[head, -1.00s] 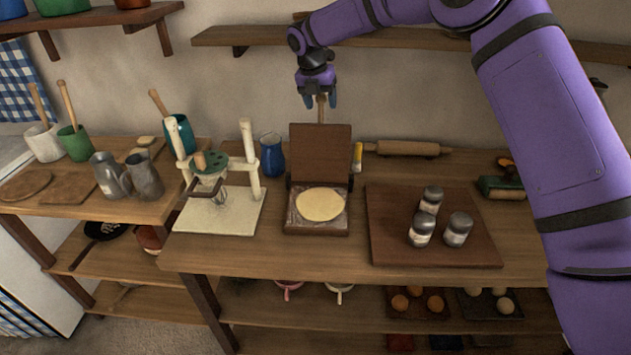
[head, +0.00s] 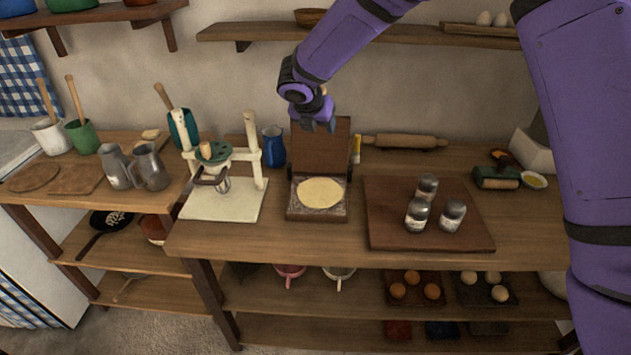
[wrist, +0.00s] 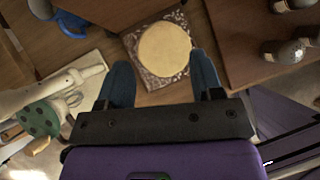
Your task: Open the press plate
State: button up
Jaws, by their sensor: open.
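The press stands open on the table, its brown upper plate (head: 320,155) upright at the back. Its lower plate (head: 318,214) lies flat and holds a pale round dough disc (head: 319,193). The dusted lower plate (wrist: 143,66) and the disc (wrist: 164,50) also show in the wrist view, beyond my fingers. My gripper (head: 321,124) is open and empty, pointing down at the top edge of the upper plate, overlapping it in the head view. The wrist view shows my gripper (wrist: 162,78) with its two blue fingers apart. The press handle is hidden, and I cannot tell whether my fingers touch the plate.
A cream stand with a green-topped mixer (head: 213,152) and a blue jug (head: 273,147) are left of the press. A board (head: 382,232) with three shakers is at the right. A rolling pin (head: 405,141) lies behind. A wall shelf (head: 440,36) hangs above.

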jog(key=s+f+t, duration=0.6)
jog(key=s+f, duration=0.3)
jog(key=s, duration=0.2)
jog(key=shift+a+f+m+h, duration=0.2)
jog(key=shift+m+h, duration=0.1)
jog(key=shift+m, duration=0.1)
dwell(0.4)
jog(key=s+d+r+m+g+h, duration=0.3)
jog(key=d+r+m, duration=0.5)
jog(key=d+r, duration=0.3)
jog(key=s+d+r+m+g+h, duration=0.25)
jog(key=d+r+m, duration=0.6)
jog(key=d, duration=0.55)
jog(key=s+d+r+m+y, duration=0.2)
jog(key=s+r+m+y, duration=0.1)
jog(key=s+m, duration=0.2)
jog(key=s+d+r+m+g+y, duration=0.1)
jog(key=s+m, duration=0.4)
jog(key=s, duration=0.5)
jog(key=s+d+r+m+y, duration=0.3)
jog(key=s+r+m+y, duration=0.1)
jog(key=s, duration=0.4)
notch_tip(320, 180, up, 2)
jog(key=shift+s+d+r+m+y, duration=0.1)
jog(key=shift+s+d+m+y, duration=0.2)
jog(key=shift+m, duration=0.45)
